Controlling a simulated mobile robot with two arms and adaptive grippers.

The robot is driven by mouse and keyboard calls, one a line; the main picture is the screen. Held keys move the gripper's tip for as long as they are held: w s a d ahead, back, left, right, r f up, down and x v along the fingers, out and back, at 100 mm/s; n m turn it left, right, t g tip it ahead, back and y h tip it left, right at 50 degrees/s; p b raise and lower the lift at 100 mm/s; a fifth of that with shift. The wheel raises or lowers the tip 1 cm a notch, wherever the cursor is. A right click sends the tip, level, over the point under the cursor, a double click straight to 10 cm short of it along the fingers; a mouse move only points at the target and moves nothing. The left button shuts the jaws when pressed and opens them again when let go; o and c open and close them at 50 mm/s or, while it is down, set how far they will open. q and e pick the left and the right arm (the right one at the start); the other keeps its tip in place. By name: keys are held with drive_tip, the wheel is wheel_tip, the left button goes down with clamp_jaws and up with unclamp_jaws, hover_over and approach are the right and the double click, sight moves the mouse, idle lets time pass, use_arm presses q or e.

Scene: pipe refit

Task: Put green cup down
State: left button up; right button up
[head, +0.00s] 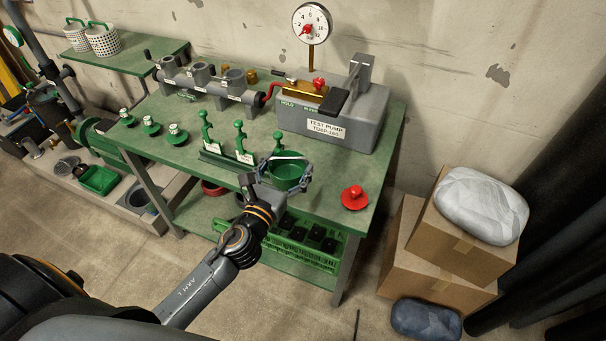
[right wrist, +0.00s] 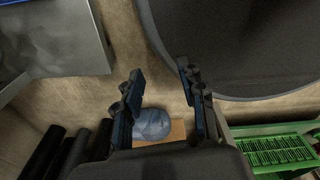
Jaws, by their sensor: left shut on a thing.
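The green cup (head: 286,176) is at the front edge of the green workbench (head: 345,228) in the head view. My left gripper (head: 283,166) is shut on the cup, with its fingers around the cup's sides. The cup looks upright. I cannot tell whether its base touches the bench top. My right gripper (right wrist: 161,72) shows in the right wrist view, open and empty, its fingers apart above the floor.
Green-handled valve parts (head: 240,143) stand just left of the cup. A red knob (head: 354,197) sits to the right, and the grey test pump (head: 335,115) stands behind. Cardboard boxes (head: 430,270) with rounded bundles stand right of the bench. A green crate (head: 300,250) is below.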

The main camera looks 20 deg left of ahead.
use_arm(q)
drive_tip(key=shift+w+d+f, duration=0.35)
drive_tip(key=shift+w+d, duration=0.05)
drive_tip(key=shift+w, duration=0.15)
drive_tip(key=shift+w+d+f, duration=0.3)
drive_tip(key=shift+w+d, duration=0.1)
drive_tip(key=shift+w, duration=0.1)
drive_tip(key=w+d+f+b, duration=0.2)
drive_tip(key=f, duration=0.1)
drive_tip(key=w+d+f+b, duration=0.1)
drive_tip(key=f, duration=0.1)
drive_tip(key=shift+w+d+f+b, duration=0.1)
drive_tip(key=shift+w+f+b, duration=0.05)
drive_tip(key=shift+w+b, duration=0.2)
drive_tip(key=f+b, duration=0.1)
drive_tip(key=f, duration=0.1)
drive_tip(key=f+b, duration=0.1)
drive_tip(key=shift+w+d+f+b, duration=0.2)
drive_tip(key=shift+w+d+b, duration=0.1)
drive_tip(key=shift+f, duration=0.3)
drive_tip(key=shift+r, duration=0.1)
drive_tip(key=shift+f+b, duration=0.25)
drive_tip(key=shift+b, duration=0.05)
drive_tip(key=o, duration=1.1)
drive_tip(key=shift+r, duration=0.1)
drive_tip(key=shift+c, duration=0.2)
